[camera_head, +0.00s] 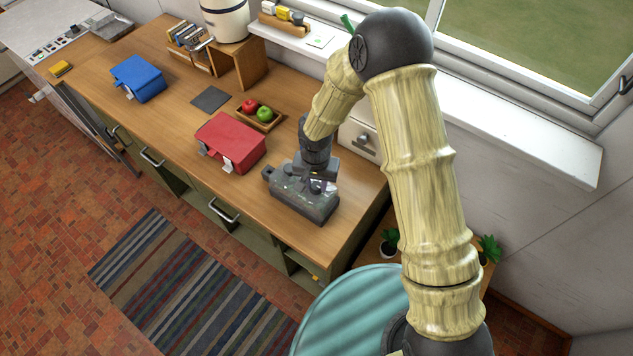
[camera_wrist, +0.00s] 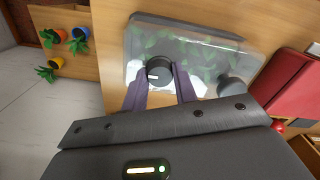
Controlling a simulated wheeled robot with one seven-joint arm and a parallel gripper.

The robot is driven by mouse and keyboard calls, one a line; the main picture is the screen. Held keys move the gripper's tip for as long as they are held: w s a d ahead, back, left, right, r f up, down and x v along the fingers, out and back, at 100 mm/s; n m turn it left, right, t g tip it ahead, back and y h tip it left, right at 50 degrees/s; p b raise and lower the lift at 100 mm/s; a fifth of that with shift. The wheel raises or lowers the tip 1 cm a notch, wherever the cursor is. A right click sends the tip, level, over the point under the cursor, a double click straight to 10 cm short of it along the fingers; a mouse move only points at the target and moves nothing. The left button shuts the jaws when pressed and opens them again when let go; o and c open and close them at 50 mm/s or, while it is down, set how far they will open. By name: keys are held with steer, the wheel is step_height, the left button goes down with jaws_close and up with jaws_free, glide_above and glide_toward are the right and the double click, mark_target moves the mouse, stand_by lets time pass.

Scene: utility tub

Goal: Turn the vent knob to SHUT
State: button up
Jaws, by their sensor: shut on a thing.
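The utility tub (camera_head: 300,207) is a dark grey box with a clear lid at the front right of the wooden counter. Green leafy shapes show through its lid (camera_wrist: 205,35) in the wrist view. The vent knob (camera_wrist: 160,68) is a round black knob with a short white mark on the lid. My gripper (camera_head: 318,183) reaches down onto the tub from above. In the wrist view its two fingers are shut on the knob, one on each side. The knob is not clear in the head view. I cannot read any SHUT label.
A second dark round part (camera_wrist: 230,88) stands on the tub's right side. A red case (camera_head: 231,142) and a tray (camera_head: 268,122) with a red and a green apple are close by. A blue case (camera_head: 138,78) lies farther left. The counter's front edge is close to the tub.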

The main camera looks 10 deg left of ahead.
mark_target(316, 186)
steer(key=shift+n+b, duration=0.35)
steer(key=shift+n, duration=0.25)
steer(key=shift+n+b, duration=0.5)
steer(key=shift+n, duration=0.7)
stand_by(0.4)
steer(key=o, duration=1)
steer(key=shift+r, duration=0.15)
step_height(316, 186, up, 17)
steer(key=b, duration=0.4)
steer(key=shift+r, duration=0.1)
